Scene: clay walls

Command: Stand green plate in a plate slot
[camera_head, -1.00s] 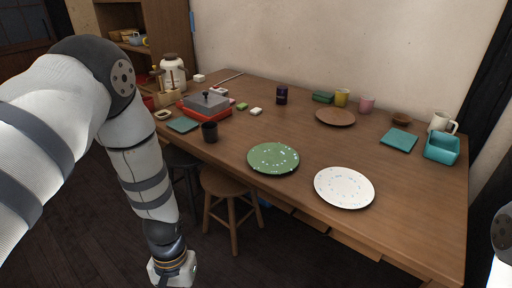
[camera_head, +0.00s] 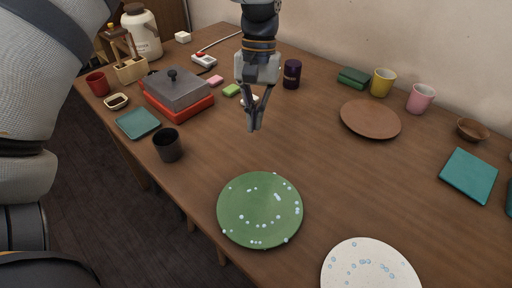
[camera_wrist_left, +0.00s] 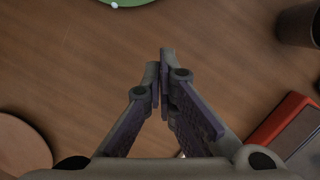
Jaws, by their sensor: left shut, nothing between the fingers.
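The green plate (camera_head: 260,210), speckled with pale dots, lies flat on the wooden table near its front edge. Its rim also shows at the top of the left wrist view (camera_wrist_left: 128,2). My left gripper (camera_head: 254,130) is above the table behind the plate, pointing down, shut and empty. In the left wrist view its fingertips (camera_wrist_left: 166,55) meet, apart from the plate. No plate slot can be made out in these frames. My right gripper is not in view.
A white plate (camera_head: 368,268) lies to the right of the green one. A dark cup (camera_head: 167,146) and a red-based grey pot (camera_head: 178,92) stand left. A brown plate (camera_head: 370,119) lies behind right. Bare table (camera_head: 330,175) surrounds the green plate.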

